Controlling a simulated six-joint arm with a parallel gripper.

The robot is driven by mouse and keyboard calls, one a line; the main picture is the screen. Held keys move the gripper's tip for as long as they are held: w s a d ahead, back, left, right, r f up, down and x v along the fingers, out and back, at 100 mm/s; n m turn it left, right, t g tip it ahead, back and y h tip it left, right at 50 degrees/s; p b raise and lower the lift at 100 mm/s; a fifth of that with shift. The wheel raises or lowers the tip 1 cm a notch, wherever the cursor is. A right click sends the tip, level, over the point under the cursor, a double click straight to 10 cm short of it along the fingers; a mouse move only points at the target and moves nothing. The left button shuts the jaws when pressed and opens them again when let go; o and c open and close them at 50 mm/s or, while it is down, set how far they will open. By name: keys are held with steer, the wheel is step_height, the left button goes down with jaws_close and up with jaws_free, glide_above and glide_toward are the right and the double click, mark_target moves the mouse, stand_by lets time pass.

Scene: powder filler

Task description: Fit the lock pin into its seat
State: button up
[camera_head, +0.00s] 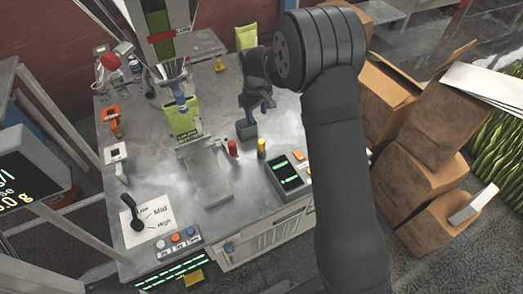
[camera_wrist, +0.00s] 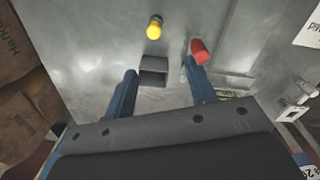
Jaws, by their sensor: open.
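My gripper (camera_head: 257,108) is open above the steel worktop, its two blue fingers apart in the wrist view (camera_wrist: 160,68). A small dark grey block (camera_head: 246,131) is below the fingers; in the wrist view the block (camera_wrist: 153,70) shows between them, nearer the left finger. I cannot tell whether it is held or touched. A red-topped pin (camera_head: 232,148) stands in front of the block, and shows beyond the right fingertip in the wrist view (camera_wrist: 200,50). A yellow-topped pin (camera_head: 261,147) stands to its right, also in the wrist view (camera_wrist: 154,28). Which part is the lock pin or its seat is unclear.
A green-yellow pouch (camera_head: 183,118) stands below the filler nozzle (camera_head: 171,69). A flat metal plate (camera_head: 207,180) lies on the worktop. A digital display box (camera_head: 288,176) is at the front right. A lever (camera_head: 132,212) stands at the front left. Cardboard boxes (camera_head: 430,160) are stacked at right.

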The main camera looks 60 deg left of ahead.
mark_target(261, 141)
steer(key=f, duration=0.8)
steer(key=w+f, duration=0.1)
steer(key=f, duration=0.4)
steer(key=shift+w+a, duration=0.1)
steer(key=shift+a, duration=0.15)
steer(key=shift+w+f, duration=0.2)
steer(key=shift+f, duration=1.2)
steer(key=shift+w+f, duration=0.2)
steer(key=shift+f, duration=1.2)
steer(key=c, duration=1.1)
